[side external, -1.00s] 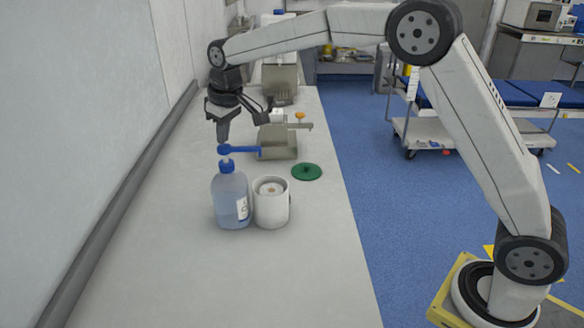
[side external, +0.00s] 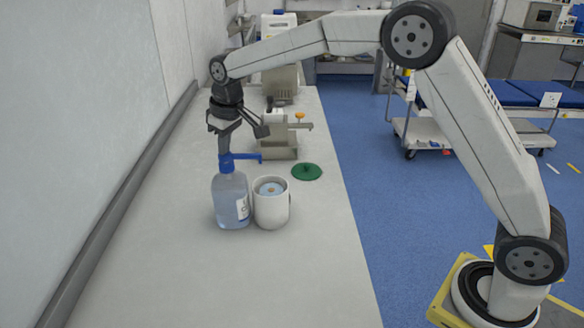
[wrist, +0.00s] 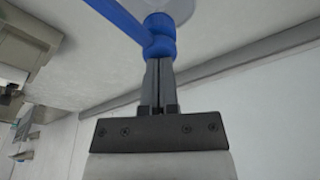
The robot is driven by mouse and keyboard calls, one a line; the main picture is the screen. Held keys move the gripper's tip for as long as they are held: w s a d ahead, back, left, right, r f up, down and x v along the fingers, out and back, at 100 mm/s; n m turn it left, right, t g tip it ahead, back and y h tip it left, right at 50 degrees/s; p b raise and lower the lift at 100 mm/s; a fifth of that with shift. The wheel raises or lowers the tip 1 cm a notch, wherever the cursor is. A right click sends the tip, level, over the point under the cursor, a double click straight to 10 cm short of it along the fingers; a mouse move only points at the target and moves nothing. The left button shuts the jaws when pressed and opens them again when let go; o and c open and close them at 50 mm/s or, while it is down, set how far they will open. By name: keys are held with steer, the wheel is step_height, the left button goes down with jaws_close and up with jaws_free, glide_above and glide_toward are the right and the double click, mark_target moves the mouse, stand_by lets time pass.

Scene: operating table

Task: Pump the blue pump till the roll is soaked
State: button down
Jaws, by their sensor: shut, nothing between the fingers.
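The blue pump (side external: 240,157) sits on top of a clear bottle (side external: 231,201) of bluish liquid. Its head is low against the bottle neck, and its spout points right, above the white cup. My gripper (side external: 225,152) is shut, empty, and pointing down with its fingertips on the pump head. In the wrist view the closed fingers (wrist: 159,66) meet the blue pump head (wrist: 160,38). The lower part of the roll is hidden by the cup wall.
A green lid (side external: 307,172) lies on the table (side external: 180,265) behind and right of the cup. A beige device with an orange knob (side external: 299,116) stands farther back. A wall runs along the left. The front of the table is clear.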

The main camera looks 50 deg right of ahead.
steer(key=shift+f, duration=0.3)
steer(key=shift+w+v, duration=0.2)
steer(key=shift+v, duration=0.85)
steer(key=shift+w+v, duration=0.25)
steer(key=shift+v, duration=0.8)
steer(key=shift+w+v, duration=0.2)
steer(key=shift+v, duration=0.85)
steer(key=shift+a+r, duration=0.15)
steer(key=shift+r, duration=0.05)
steer(key=v, duration=0.2)
steer(key=w+v, duration=0.1)
steer(key=v, duration=0.1)
steer(key=shift+s+a+r, duration=0.1)
steer(key=shift+r, duration=0.2)
steer(key=shift+f, duration=0.15)
steer(key=shift+s+x, duration=0.2)
steer(key=shift+x, duration=0.8)
steer(key=shift+s+x, duration=0.2)
steer(key=shift+x, duration=0.85)
steer(key=shift+s+x, duration=0.25)
steer(key=shift+x, duration=0.75)
steer(key=shift+f, duration=0.5)
